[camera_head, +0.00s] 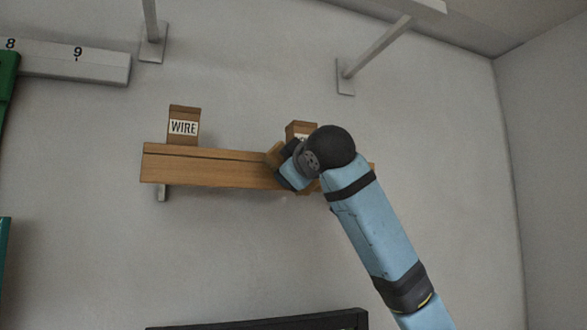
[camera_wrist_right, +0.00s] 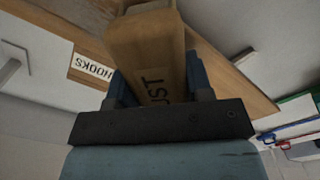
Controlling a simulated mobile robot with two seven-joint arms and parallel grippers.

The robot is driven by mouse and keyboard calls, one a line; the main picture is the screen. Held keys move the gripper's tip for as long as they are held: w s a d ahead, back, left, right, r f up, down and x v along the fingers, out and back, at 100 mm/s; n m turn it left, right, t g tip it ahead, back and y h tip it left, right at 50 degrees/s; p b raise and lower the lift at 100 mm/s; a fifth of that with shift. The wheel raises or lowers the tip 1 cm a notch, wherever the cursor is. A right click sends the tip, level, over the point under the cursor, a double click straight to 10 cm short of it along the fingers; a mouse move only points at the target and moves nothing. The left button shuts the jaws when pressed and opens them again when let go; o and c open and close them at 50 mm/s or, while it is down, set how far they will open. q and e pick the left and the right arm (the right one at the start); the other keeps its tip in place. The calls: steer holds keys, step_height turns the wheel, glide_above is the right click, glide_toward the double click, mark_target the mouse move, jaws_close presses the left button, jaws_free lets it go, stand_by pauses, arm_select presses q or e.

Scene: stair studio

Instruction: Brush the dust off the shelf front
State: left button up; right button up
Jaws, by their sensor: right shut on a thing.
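The wooden shelf (camera_head: 210,170) is mounted on the wall, its long front face toward me. A dark line runs along the upper part of that face; I cannot make out dust. My right gripper (camera_head: 282,168) is at the right part of the shelf front. In the right wrist view the gripper (camera_wrist_right: 160,88) is shut on a brown wooden brush (camera_wrist_right: 150,42) with letters ending in "UST". The shelf (camera_wrist_right: 232,82) shows behind it there. The brush's far end is cut off, and I cannot tell whether it touches the shelf. My left gripper is not in view.
A box labelled WIRE (camera_head: 184,122) stands on the shelf's left. Another box (camera_head: 299,129), partly behind my arm, shows a HOOKS label (camera_wrist_right: 92,67) in the wrist view. A dark-framed object (camera_head: 265,322) is below. Wall brackets (camera_head: 345,76) are above.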

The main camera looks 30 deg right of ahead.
steer(key=shift+s+d, duration=0.25)
steer(key=shift+d, duration=0.7)
steer(key=shift+s+d, duration=0.25)
steer(key=shift+d, duration=1.3)
steer(key=s+d, duration=0.1)
steer(key=d, duration=0.5)
steer(key=shift+s, duration=0.25)
steer(key=shift+d, duration=0.1)
